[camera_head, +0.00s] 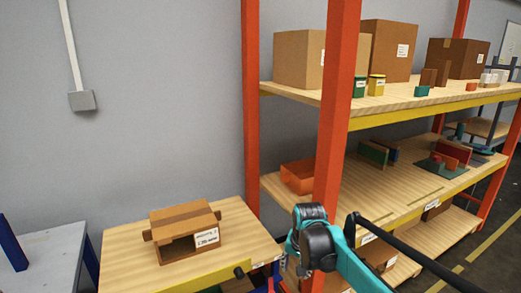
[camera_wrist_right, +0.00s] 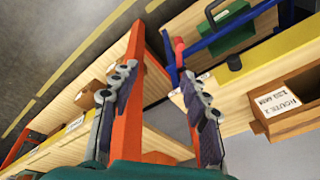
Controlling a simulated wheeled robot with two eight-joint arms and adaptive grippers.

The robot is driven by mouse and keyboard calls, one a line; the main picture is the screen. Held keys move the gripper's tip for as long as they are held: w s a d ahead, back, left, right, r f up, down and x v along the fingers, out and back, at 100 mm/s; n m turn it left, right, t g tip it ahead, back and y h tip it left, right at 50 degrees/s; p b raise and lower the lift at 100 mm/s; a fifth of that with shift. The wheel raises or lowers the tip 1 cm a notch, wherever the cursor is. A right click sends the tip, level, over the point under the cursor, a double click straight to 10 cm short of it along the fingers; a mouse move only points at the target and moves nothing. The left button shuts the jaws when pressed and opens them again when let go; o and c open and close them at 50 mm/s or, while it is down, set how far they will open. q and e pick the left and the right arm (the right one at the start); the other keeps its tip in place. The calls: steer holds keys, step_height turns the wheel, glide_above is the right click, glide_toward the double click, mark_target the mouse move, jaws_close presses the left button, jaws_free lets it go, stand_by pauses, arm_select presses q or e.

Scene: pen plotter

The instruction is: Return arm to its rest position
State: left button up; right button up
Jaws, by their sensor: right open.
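My right arm (camera_head: 355,270), teal and black, reaches in from the bottom right of the head view and ends in front of an orange shelf post. Its fingers are not clear there. In the right wrist view my right gripper (camera_wrist_right: 158,74) has its two fingers wide apart with nothing held between them. The orange post (camera_wrist_right: 128,95) shows behind and between the fingers; I cannot tell how far off it is. My left gripper is in neither view.
A labelled cardboard box (camera_head: 178,236) sits on a wooden-topped table (camera_head: 125,250) left of my arm. The orange-framed rack (camera_head: 250,110) on the right carries boxes and small parts. A grey table (camera_head: 55,270) stands at the far left. A green case (camera_wrist_right: 225,28) shows in the wrist view.

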steer(key=s+d+r+n+t, duration=0.1)
steer(key=s+d+r, duration=0.1)
steer(key=s, duration=0.5)
steer(key=s+d+r+n+t, duration=0.1)
steer(key=s+d, duration=0.1)
steer(key=s, duration=0.4)
steer(key=s+d+f+n+t, duration=0.1)
steer(key=s+f, duration=0.1)
steer(key=s, duration=0.3)
steer(key=s+d+f+n+t, duration=0.1)
steer(key=s+d+f, duration=0.1)
steer(key=s, duration=0.4)
steer(key=shift+s, duration=0.2)
